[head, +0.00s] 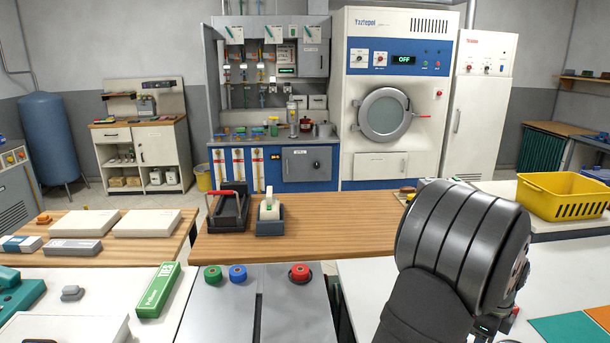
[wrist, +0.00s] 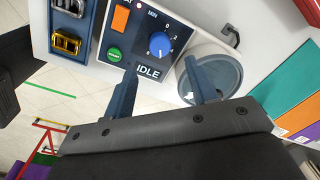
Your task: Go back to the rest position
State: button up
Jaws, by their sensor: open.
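My gripper (wrist: 160,67) shows in the wrist view with its two dark blue fingers apart and nothing between them. The fingers reach over a blue control panel (wrist: 178,18) with a blue knob (wrist: 161,44), a green button (wrist: 114,54), an orange switch (wrist: 120,20) and the word IDLE. The right finger overlaps a round grey dish-like part (wrist: 228,77); I cannot tell whether they touch. In the head view my dark arm fills the lower right and hides most of the gripper and the panel.
A wooden counter (head: 340,225) holds a black tray with a red handle (head: 229,208). A yellow basket (head: 563,196) stands at right. A green box (head: 158,290) is at lower left. Teal and orange mats (head: 565,328) lie at lower right. Silver and gold fittings (wrist: 67,43) sit left of the panel.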

notch_tip(320, 180, up, 10)
notch_tip(320, 180, down, 18)
jog(key=shift+r, duration=0.2)
jog(key=shift+d+f+n, duration=0.1)
jog(key=shift+d+n, duration=0.05)
jog(key=shift+n, duration=0.15)
jog(key=n, duration=0.7)
jog(key=shift+n, duration=0.4)
jog(key=n, duration=0.4)
jog(key=shift+n, duration=2.4)
dwell(1.4)
